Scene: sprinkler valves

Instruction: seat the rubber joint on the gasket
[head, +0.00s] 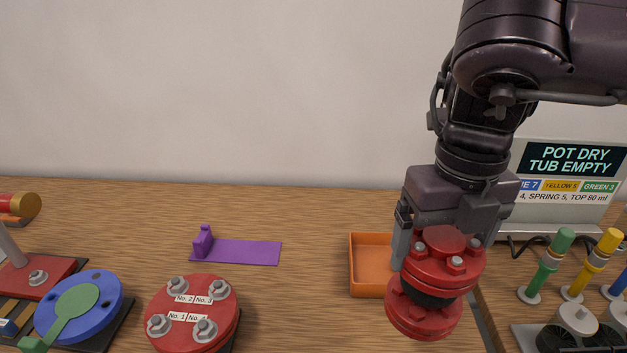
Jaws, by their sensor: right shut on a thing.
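The rubber joint (430,290) has two red bolted flanges with a black rubber body between them. My right gripper (443,245) is shut on its upper flange and holds it, slightly tilted, in front of the orange tray at the right. The green gasket (76,301), a disc with a long tab, lies on a blue flange (107,312) with bolt holes at the lower left. The joint is well to the right of the gasket and apart from it. My left gripper is not in view.
A red bolted cover (215,310) with number labels stands between gasket and joint. Behind it lies a purple plate (250,252) with an upright piece. An orange tray (365,278) is partly hidden by the joint. Green (548,268) and yellow (592,266) posts and a sign (568,160) stand right.

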